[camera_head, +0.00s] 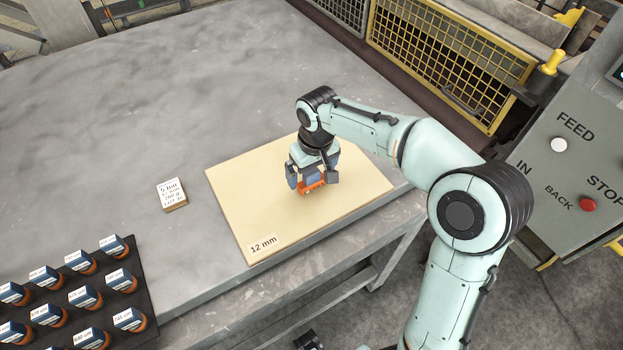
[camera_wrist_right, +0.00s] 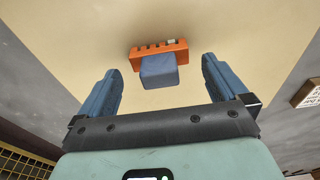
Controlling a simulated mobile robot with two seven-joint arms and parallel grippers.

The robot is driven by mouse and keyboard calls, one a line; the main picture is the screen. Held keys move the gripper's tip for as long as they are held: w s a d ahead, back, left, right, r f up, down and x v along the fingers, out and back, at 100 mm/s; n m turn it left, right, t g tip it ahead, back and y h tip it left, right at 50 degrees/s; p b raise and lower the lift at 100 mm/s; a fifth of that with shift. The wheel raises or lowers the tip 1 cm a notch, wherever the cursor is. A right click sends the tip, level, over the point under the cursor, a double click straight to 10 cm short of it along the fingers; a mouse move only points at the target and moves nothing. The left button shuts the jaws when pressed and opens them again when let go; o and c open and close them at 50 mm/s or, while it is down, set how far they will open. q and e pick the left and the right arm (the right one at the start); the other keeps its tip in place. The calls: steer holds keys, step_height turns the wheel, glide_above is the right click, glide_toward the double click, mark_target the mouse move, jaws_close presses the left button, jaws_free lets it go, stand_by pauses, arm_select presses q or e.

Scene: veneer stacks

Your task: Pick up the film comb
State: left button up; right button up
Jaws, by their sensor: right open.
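The film comb (camera_head: 310,187) is a small orange toothed bar with a blue-grey block handle. It lies on the pale board labelled "12 mm" (camera_head: 235,205), partly hidden by my right gripper (camera_head: 312,180) in the head view. In the right wrist view the orange comb bar (camera_wrist_right: 160,49) and its blue handle (camera_wrist_right: 159,71) show whole. The handle points towards my gripper. My right gripper (camera_wrist_right: 160,84) is open, with one finger to each side of the handle and no visible contact. My left gripper is not in view.
A small white-topped labelled block (camera_head: 171,194) stands left of the board. A dark tray (camera_head: 146,290) with several orange-and-blue labelled blocks is at the lower left. A grey control panel (camera_head: 570,170) is at the right. The table's far left is clear.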

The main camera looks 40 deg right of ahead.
step_height(320, 180, down, 2)
steer(key=shift+w+f, duration=0.15)
steer(key=shift+f, duration=0.1)
steer(key=c, duration=1.1)
steer(key=shift+r, duration=0.1)
